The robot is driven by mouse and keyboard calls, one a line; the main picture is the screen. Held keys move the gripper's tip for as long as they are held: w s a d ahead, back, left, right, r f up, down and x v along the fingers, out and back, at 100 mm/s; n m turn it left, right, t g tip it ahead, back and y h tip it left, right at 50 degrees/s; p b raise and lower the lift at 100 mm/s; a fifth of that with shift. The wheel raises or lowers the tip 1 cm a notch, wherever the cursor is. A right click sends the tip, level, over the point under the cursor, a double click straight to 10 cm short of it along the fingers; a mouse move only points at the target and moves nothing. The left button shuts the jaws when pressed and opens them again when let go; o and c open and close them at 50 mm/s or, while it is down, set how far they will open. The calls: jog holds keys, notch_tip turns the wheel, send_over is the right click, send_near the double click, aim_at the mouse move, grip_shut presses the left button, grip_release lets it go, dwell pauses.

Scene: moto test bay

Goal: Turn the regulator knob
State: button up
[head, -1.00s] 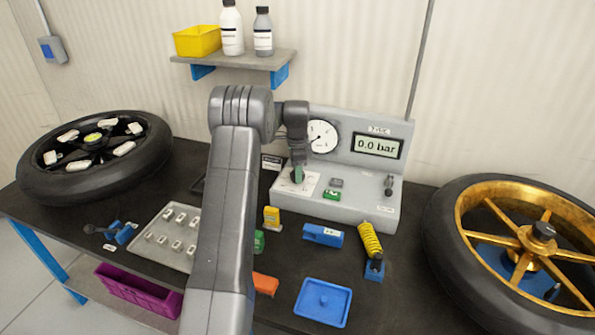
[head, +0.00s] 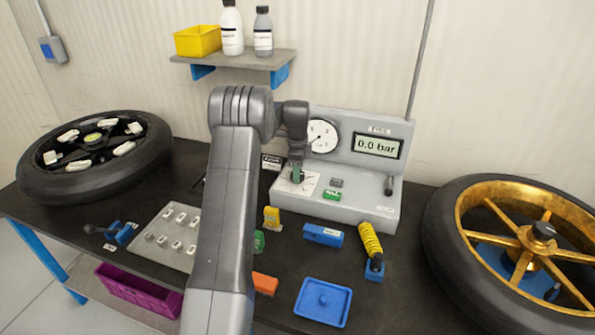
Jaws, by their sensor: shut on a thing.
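The grey test console (head: 350,205) stands at the back of the bench. It has a round dial gauge (head: 322,136) and a display (head: 378,146) that reads 0.0 bar. My gripper (head: 297,178) points down over the white plate (head: 311,184) at the console's left front. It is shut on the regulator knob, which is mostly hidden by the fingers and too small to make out. A green button (head: 332,195) and a grey button (head: 336,183) sit right of the plate. A dark lever (head: 389,186) stands at the console's right.
A black wheel (head: 70,180) lies at left, a gold-spoked wheel (head: 480,260) at right. A tray of small blocks (head: 150,250), a blue tray (head: 322,302), a yellow coiled hose (head: 370,238) and a blue tool (head: 323,235) lie in front. A shelf (head: 240,60) hangs above.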

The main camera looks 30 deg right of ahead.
jog(key=o, duration=1)
notch_tip(320, 180, up, 14)
jog(key=b, duration=0.1)
jog(key=shift+f, duration=0.15)
notch_tip(320, 180, down, 14)
jog(key=shift+r+p, duration=0.1)
jog(key=shift+p, duration=0.4)
jog(key=shift+r, duration=0.1)
